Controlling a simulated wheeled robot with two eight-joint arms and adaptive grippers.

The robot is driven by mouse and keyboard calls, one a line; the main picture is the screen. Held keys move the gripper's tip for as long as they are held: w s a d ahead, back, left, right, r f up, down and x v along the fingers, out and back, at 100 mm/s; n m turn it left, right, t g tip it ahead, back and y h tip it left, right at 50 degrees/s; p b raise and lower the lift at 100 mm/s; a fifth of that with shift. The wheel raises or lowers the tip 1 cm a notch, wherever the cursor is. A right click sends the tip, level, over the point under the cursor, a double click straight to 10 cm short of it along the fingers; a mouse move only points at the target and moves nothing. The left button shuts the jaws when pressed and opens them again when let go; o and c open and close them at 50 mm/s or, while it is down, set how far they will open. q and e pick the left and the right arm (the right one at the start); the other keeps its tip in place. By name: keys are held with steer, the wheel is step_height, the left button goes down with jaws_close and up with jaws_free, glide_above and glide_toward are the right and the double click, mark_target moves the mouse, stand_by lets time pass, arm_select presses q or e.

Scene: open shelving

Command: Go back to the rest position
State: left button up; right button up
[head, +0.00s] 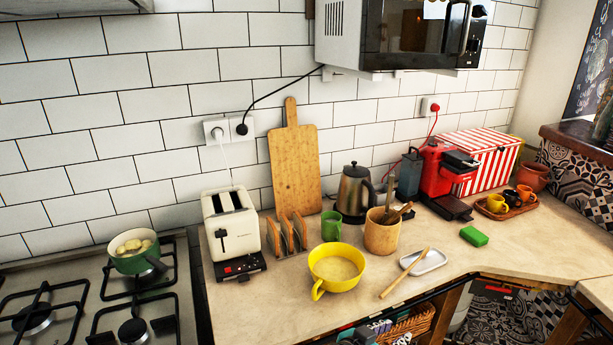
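I cannot make out either of my grippers or arms in the head view. The counter (270,318) runs from the hob at the left to the right corner. Nothing on it is visibly touched or held by me.
A yellow cup (335,270), toaster (232,232), utensil pot (381,236), kettle (353,192) and red coffee machine (437,172) stand on the counter. A pot (136,254) sits on the hob (60,285).

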steer(key=s+a+f+n+g+y, duration=0.1)
steer(key=s+f+n+y, duration=0.1)
steer(key=s+n+y, duration=0.6)
steer(key=s+y, duration=0.2)
steer(key=s, duration=0.1)
steer(key=shift+a+n, duration=0.15)
steer(key=shift+n, duration=0.25)
